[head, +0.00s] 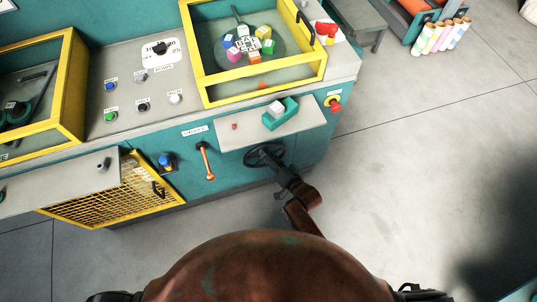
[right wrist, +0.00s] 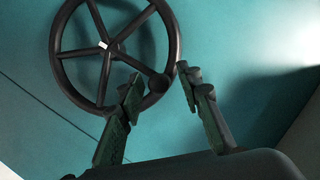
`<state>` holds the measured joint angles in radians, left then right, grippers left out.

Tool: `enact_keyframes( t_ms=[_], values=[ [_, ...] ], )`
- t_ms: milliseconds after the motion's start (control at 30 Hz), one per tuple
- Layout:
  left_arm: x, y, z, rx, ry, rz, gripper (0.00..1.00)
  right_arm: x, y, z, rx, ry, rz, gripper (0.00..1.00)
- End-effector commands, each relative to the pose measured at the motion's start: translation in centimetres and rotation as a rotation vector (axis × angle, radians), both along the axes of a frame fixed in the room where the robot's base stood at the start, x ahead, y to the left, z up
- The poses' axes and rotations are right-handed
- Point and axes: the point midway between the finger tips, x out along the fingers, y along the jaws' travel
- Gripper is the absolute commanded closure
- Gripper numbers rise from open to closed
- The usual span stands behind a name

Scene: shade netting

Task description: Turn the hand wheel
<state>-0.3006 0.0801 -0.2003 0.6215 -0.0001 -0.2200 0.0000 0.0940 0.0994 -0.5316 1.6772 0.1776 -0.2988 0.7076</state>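The hand wheel (head: 262,154) is a dark spoked wheel on the teal front of the machine, under a grey shelf. My right gripper (head: 283,168) is at the wheel's lower right in the head view. My left gripper is not in view.
The grey shelf (head: 225,142) juts out above the wheel and carries a teal block. An orange lever (head: 206,160) hangs left of the wheel. A yellow mesh door (head: 110,190) stands open farther left.

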Motion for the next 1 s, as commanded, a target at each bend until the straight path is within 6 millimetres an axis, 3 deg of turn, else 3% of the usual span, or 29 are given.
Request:
enact_keyframes(
  t_ms=[333, 800, 1000],
  values=[
    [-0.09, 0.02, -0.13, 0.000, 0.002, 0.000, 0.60, 0.45, 0.28, -0.13, -0.001, 0.000, 0.000, 0.67],
    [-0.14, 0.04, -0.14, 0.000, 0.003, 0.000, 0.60, 0.43, 0.24, -0.15, -0.001, 0.000, 0.000, 0.99],
    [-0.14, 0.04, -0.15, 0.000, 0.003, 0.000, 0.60, 0.43, 0.23, -0.17, -0.002, 0.000, -0.001, 1.00]
  ],
)
